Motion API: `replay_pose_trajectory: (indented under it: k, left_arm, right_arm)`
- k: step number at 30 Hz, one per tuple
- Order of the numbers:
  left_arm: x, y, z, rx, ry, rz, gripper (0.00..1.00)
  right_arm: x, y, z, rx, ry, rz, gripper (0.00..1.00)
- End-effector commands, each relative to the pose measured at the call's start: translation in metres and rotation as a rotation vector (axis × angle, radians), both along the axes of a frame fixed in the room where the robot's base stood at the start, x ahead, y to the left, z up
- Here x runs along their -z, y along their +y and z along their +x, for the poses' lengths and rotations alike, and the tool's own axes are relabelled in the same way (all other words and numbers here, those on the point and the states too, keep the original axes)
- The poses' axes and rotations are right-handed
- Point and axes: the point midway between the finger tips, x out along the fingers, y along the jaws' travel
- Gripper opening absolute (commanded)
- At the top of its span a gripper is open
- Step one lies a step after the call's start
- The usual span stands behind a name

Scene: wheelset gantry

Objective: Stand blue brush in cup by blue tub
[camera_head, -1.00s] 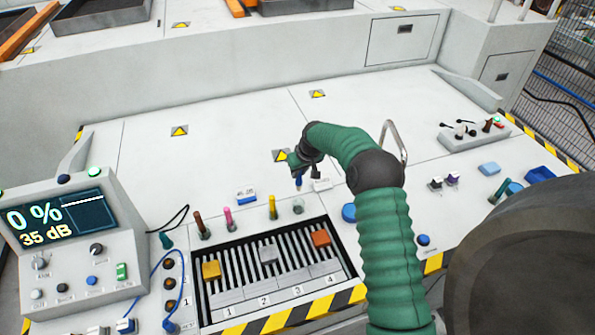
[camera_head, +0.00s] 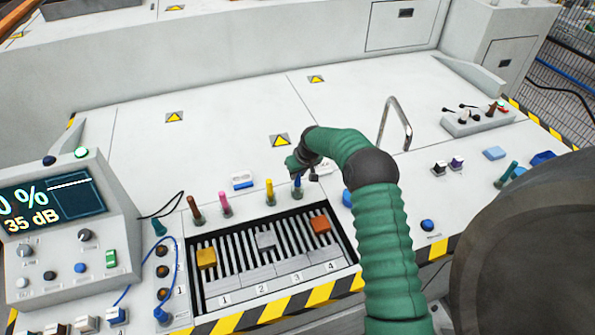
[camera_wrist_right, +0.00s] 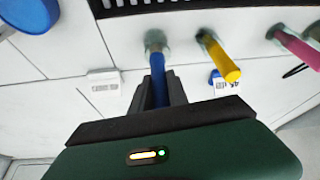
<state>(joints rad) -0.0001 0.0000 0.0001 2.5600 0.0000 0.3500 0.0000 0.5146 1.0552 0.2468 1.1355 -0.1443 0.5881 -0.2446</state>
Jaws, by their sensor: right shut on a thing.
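The blue brush (camera_head: 297,182) is upright in the grip of my right gripper (camera_head: 302,167). In the right wrist view the blue brush (camera_wrist_right: 159,88) runs from between the dark fingers (camera_wrist_right: 160,95) to a small clear cup (camera_wrist_right: 156,42). Its lower end appears to be inside that cup, which also shows in the head view (camera_head: 297,194). The blue tub (camera_head: 347,198) stands just right of the cup, partly hidden by my arm. It shows as a round blue shape (camera_wrist_right: 30,12) in the wrist view. My left gripper is not in view.
Yellow (camera_head: 270,190), pink (camera_head: 226,204) and brown (camera_head: 195,210) brushes stand in cups to the left. A slatted tray (camera_head: 285,285) with coloured blocks lies in front. A metal handle (camera_head: 396,118) rises behind my arm. The panel behind is mostly clear.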

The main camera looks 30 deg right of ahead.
Motion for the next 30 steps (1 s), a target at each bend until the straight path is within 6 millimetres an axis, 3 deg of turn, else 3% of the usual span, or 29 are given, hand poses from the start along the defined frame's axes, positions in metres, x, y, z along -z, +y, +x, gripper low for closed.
replay_pose_trajectory:
  k: [11,12,17,26,30]
  left_arm:
    - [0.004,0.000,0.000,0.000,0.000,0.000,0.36]
    - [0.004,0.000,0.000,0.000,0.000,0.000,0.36]
    - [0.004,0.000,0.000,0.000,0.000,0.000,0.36]
    - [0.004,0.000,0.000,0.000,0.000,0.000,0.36]
    - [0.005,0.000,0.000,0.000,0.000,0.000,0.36]
  right_arm:
    - [0.007,0.000,0.000,-0.001,0.000,0.000,0.00]
    - [0.007,0.000,0.000,-0.001,0.000,0.000,0.24]
    - [0.007,0.000,0.000,-0.001,0.000,0.000,0.45]
    - [0.007,0.000,0.000,-0.001,0.000,0.000,0.46]
    - [-0.007,0.000,-0.005,-0.001,-0.002,-0.001,0.46]
